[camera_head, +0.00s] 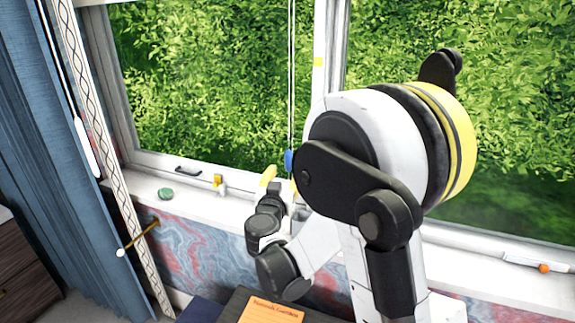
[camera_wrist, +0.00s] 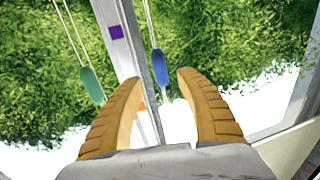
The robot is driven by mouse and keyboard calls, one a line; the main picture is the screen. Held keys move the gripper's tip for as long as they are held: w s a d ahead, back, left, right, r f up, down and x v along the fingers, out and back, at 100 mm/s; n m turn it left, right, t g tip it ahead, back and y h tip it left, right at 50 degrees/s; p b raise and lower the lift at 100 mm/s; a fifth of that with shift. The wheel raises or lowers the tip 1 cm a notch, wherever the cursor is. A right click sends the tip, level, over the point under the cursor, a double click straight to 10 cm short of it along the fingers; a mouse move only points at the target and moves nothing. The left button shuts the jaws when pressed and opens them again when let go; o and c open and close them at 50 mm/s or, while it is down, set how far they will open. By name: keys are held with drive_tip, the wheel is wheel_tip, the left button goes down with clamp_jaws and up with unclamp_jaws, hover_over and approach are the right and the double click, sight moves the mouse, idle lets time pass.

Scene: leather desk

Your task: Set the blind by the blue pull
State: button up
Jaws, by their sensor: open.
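The blue pull (camera_head: 289,160) hangs on thin white cords in front of the window, just above my gripper (camera_head: 281,176) in the head view. In the wrist view the blue pull (camera_wrist: 160,67) hangs upright between the tips of my open yellow fingers (camera_wrist: 157,78), with space on both sides. I cannot tell whether it is within the fingers' reach or beyond them. A green pull (camera_wrist: 92,85) on its own cords hangs to the left, outside the left finger. The blind itself is not clearly seen.
The window post (camera_wrist: 122,45) stands behind the pulls. The sill bears a green stone-like object (camera_head: 165,194) and a small yellow-and-white object (camera_head: 217,183). A white wand (camera_head: 87,148) hangs by the blue curtain (camera_head: 55,130).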

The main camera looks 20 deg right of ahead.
drive_tip(key=v, duration=0.5)
idle(0.3)
drive_tip(key=s+d+f+n+g+y+b, duration=0.1)
drive_tip(key=s+f+g+y, duration=0.15)
drive_tip(key=s, duration=0.35)
drive_tip(key=s+d+f+n+g+y+b, duration=0.1)
drive_tip(key=s+g+b, duration=0.15)
drive_tip(key=s, duration=0.25)
drive_tip(key=s+a+f+n+g+y, duration=0.1)
drive_tip(key=s+a+f+n+y, duration=0.1)
drive_tip(key=s+a, duration=0.3)
drive_tip(key=s+a+f+n+g+y+b, duration=0.1)
drive_tip(key=s+a+f+y, duration=0.3)
drive_tip(key=s, duration=0.6)
drive_tip(key=shift+s+a+n+g, duration=0.2)
drive_tip(key=shift+a+n+g, duration=0.3)
drive_tip(key=shift+n, duration=0.4)
drive_tip(key=shift+w+y, duration=0.1)
drive_tip(key=shift+y, duration=0.15)
drive_tip(key=shift+c, duration=0.2)
